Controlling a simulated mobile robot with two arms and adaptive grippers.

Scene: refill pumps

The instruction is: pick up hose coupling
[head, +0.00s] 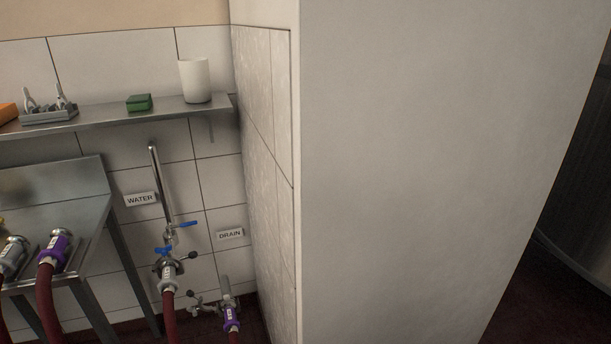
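Two hose couplings lie on the steel table at the left. One is purple and silver (56,250), and beside it is a grey one (14,256); a dark red hose runs down from each. A grey coupling (168,280) joins a hose to the pipe under the WATER sign (141,199). A purple coupling (231,316) is at the fitting under the DRAIN sign (230,234). I cannot tell which coupling the task means. Neither of my grippers is in view.
A steel wall shelf (150,114) holds a white cup (195,80), a green block (139,103) and a grey tray (50,116). A wide pale wall (430,150) fills the middle and right. The table (62,218) ends left of the pipes.

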